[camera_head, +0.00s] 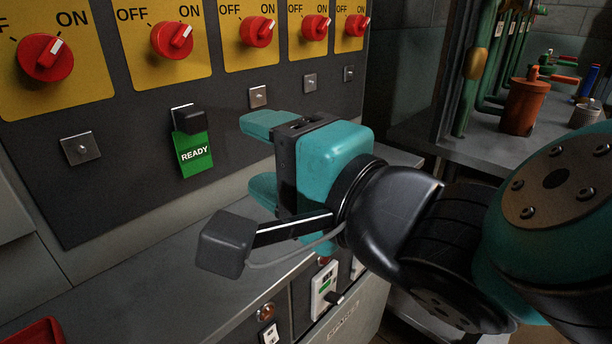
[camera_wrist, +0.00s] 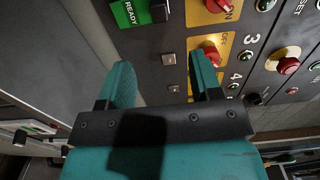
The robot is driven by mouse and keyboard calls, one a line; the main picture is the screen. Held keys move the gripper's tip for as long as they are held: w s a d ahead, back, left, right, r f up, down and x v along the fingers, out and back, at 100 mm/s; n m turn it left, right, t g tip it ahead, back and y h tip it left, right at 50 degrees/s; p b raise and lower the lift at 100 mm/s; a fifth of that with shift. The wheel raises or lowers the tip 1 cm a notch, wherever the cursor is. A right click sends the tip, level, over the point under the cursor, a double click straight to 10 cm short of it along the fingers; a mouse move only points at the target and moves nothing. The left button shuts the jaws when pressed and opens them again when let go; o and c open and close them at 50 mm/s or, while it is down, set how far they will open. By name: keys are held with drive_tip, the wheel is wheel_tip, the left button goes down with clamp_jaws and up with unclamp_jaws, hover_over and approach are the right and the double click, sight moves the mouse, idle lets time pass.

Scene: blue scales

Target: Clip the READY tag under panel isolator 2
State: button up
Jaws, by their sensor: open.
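The green READY tag (camera_head: 194,153) hangs below a black clip (camera_head: 188,119) on the panel, under the second red isolator knob (camera_head: 172,40) from the left. The clip covers most of the metal plate behind it. The tag (camera_wrist: 130,12) also shows at the top of the wrist view, with the clip beside it. My gripper (camera_head: 250,157) is open and empty. It is to the right of the tag and apart from it, with one finger above the other in the head view. Both fingers also show in the wrist view (camera_wrist: 160,78).
Other isolators have bare square plates below, one left of the tag (camera_head: 80,148) and several to its right. A grey ledge (camera_head: 150,275) runs under the panel. A red object (camera_head: 35,332) shows at lower left. An orange container (camera_head: 525,105) stands on the right bench.

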drive_tip(key=shift+b+v, duration=1.95)
drive_tip(key=shift+b, duration=0.2)
drive_tip(key=w+d+f+n+g+h, duration=0.35)
drive_tip(key=d+f+h, duration=0.3)
drive_tip(key=f, duration=0.35)
drive_tip(key=s+d+f+n+g+h, duration=0.3)
drive_tip(key=s+d+f+n+g, duration=0.4)
drive_tip(key=d+n, duration=0.35)
wheel_tip(320, 180, up, 29)
drive_tip(key=n+g+p, duration=0.1)
drive_tip(key=p, duration=2.7)
drive_tip(key=shift+s+r, duration=0.15)
drive_tip(key=shift+s, duration=0.25)
